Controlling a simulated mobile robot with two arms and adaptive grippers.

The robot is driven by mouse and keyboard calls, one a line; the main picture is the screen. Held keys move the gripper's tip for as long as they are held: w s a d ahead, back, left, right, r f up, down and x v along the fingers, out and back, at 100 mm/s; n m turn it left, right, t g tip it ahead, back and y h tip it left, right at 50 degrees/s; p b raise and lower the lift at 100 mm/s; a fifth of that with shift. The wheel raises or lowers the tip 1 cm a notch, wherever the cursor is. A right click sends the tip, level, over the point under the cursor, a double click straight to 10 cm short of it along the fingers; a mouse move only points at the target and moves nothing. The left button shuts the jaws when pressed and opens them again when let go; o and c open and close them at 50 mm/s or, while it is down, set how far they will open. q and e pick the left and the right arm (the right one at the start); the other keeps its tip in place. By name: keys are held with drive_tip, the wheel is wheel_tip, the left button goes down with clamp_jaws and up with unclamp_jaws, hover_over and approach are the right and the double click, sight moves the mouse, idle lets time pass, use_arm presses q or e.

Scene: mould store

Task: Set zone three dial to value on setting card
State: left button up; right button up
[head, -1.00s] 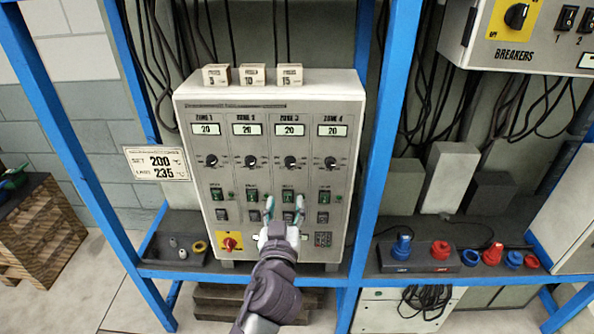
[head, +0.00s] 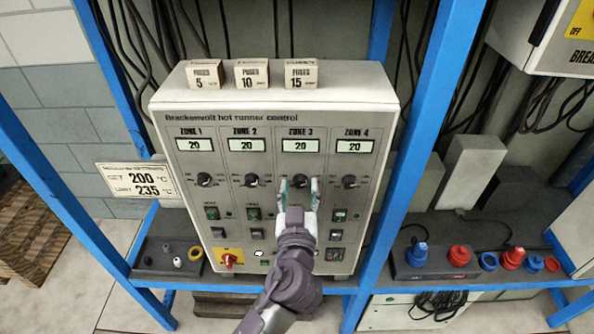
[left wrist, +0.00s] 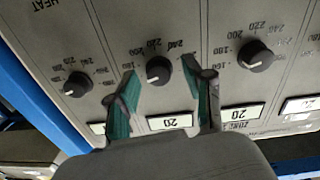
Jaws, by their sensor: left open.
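The zone three dial (head: 300,181) is a black round knob under the zone 3 display (head: 300,145), which reads 20. The setting card (head: 138,180) left of the control box reads 200 on its SET line and 235 below. My left gripper (head: 299,187) is open, its green-lined fingers pointing at the panel, one tip on each side of the dial in the picture. In the left wrist view, upside down, the dial (left wrist: 158,70) shows between the fingertips with gaps on both sides. I cannot tell how far the tips are from the panel. My right gripper is not in view.
The zone 2 dial (head: 251,180) and zone 4 dial (head: 349,181) flank it closely. A red rotary switch (head: 228,260) sits low on the panel. Fuse boxes (head: 252,74) stand on top. Blue rack posts (head: 383,60) rise beside the box.

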use_arm(q)
drive_tip(key=shift+w, duration=0.2)
drive_tip(key=shift+s+r, duration=0.15)
drive_tip(key=shift+s, duration=0.15)
drive_tip(key=shift+c, duration=0.4)
drive_tip(key=c, duration=0.5)
drive_tip(key=shift+w, duration=0.1)
clamp_jaws()
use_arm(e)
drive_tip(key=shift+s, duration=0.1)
